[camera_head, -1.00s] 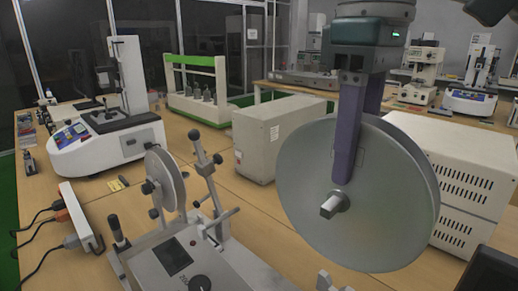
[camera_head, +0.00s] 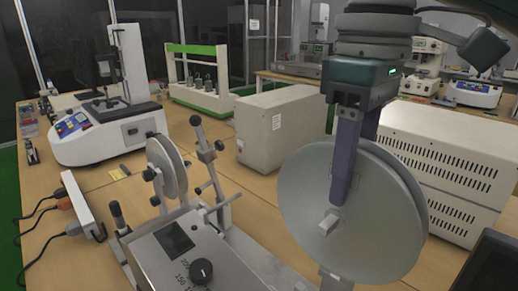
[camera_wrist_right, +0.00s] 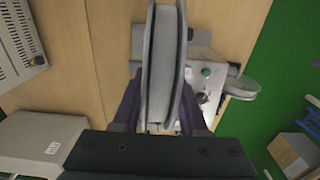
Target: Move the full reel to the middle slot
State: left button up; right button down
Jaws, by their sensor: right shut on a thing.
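A large grey reel (camera_head: 350,210) with two flat round discs and a square-ended hub hangs upright on the right in the head view. My right gripper (camera_head: 338,195) comes down from above and is shut on it. In the right wrist view the reel (camera_wrist_right: 165,65) stands edge-on between the fingers of the gripper (camera_wrist_right: 160,118). The winding machine (camera_head: 210,255) with a dial and dark display lies left of and below the reel. A smaller reel (camera_head: 168,168) is mounted at its far left side. I cannot make out which part is the middle slot. My left gripper does not show.
A beige box (camera_head: 280,125) stands behind the machine, and a large vented white cabinet (camera_head: 450,170) is right of the reel. A power strip (camera_head: 82,203) with cables lies at the left.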

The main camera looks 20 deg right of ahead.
aim_at(336, 240)
jog(key=shift+f+b, duration=0.3)
jog(key=shift+f, duration=1.15)
jog(key=shift+f+b, duration=1.05)
jog(key=shift+f, duration=2.75)
jog(key=shift+r, duration=0.15)
